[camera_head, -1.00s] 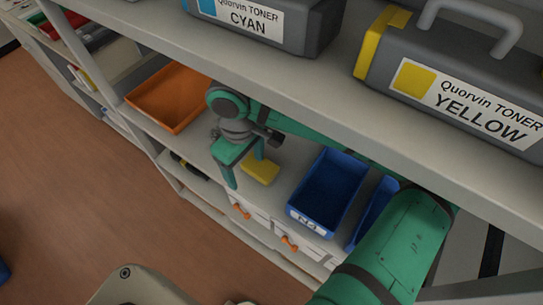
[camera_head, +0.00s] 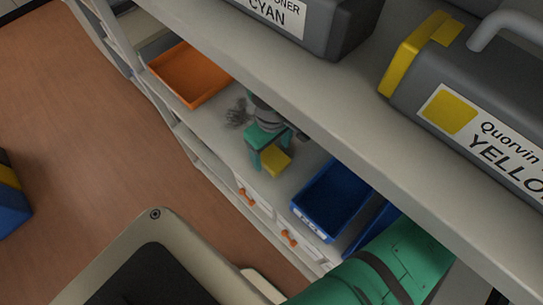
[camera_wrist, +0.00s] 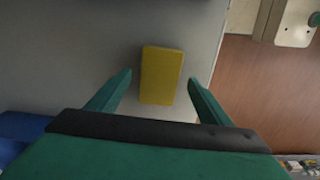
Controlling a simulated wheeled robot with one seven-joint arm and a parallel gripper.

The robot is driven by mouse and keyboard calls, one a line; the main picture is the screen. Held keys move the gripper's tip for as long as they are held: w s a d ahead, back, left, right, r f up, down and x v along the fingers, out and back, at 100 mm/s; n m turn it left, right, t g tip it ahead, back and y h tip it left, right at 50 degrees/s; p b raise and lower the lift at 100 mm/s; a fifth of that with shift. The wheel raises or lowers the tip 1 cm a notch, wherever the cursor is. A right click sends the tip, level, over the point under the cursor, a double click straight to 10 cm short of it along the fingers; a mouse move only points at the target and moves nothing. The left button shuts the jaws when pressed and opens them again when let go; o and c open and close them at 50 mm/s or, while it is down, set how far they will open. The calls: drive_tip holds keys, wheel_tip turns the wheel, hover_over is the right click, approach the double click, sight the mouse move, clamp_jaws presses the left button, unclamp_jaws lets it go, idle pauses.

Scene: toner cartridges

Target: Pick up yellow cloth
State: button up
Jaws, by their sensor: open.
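The yellow cloth (camera_head: 276,162) is a small folded rectangular block lying on the grey shelf, between the orange tray and the blue bin. My gripper (camera_head: 270,158) is green and stands over the shelf right at the cloth, its upper part hidden behind the upper shelf. In the wrist view the cloth (camera_wrist: 161,75) lies flat ahead, between the lines of the two fingers. The gripper (camera_wrist: 160,82) is open, with a gap on each side of the cloth, and holds nothing.
An orange tray (camera_head: 190,74) stands to the left of the cloth and a blue bin (camera_head: 331,200) to its right. The upper shelf (camera_head: 330,105) bears a yellow toner cartridge (camera_head: 480,110) and a cyan one (camera_head: 310,25). Drawers with orange handles (camera_head: 289,238) are below.

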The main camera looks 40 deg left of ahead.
drive_tip(key=shift+a+f, duration=0.15)
drive_tip(key=shift+f, duration=0.9)
drive_tip(key=shift+w, duration=0.1)
drive_tip(key=c, duration=1.1)
drive_tip(key=shift+r, duration=0.15)
